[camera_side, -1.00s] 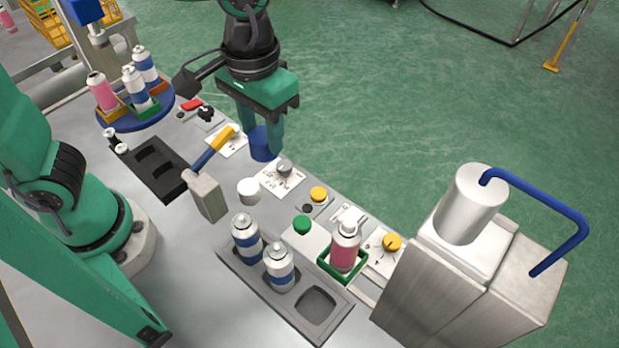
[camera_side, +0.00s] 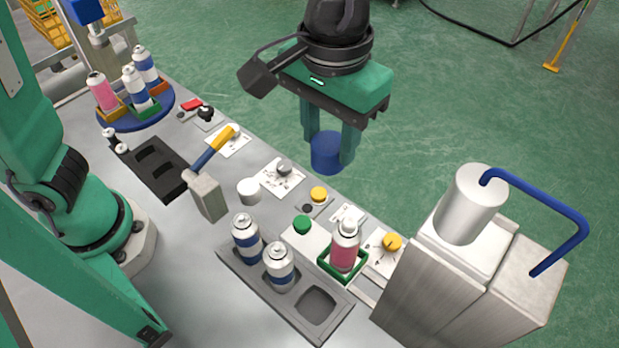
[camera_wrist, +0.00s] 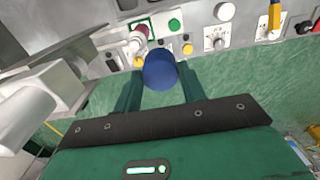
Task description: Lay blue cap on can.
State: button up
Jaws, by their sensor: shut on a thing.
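My gripper (camera_side: 331,150) is shut on the blue cap (camera_side: 326,153) and holds it up in the air, at the far side of the bench. The wrist view shows the cap (camera_wrist: 160,70) between both fingers. A pink can (camera_side: 345,250) with a white top stands upright in a green square holder (camera_side: 329,265), to the right of and below the cap in the side view. It also shows in the wrist view (camera_wrist: 141,36). Two blue-banded cans, one (camera_side: 246,238) and another (camera_side: 280,268), stand in a grey tray (camera_side: 318,303) with an empty pocket at its right end.
A tall metal press (camera_side: 450,270) with a blue bent pipe stands right of the pink can. A white cap (camera_side: 250,190), a blue-and-yellow lever (camera_side: 213,150) and several knobs line the bench. A blue turntable (camera_side: 118,119) with several cans stands at the left.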

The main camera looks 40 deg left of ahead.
jog(key=d, duration=0.5)
send_over(350, 222)
jog(key=shift+f, duration=2.75)
jog(key=shift+f, duration=0.15)
jog(key=shift+f, duration=2.2)
jog(key=shift+f, duration=0.15)
jog(key=o, duration=0.8)
jog(key=shift+c, duration=0.2)
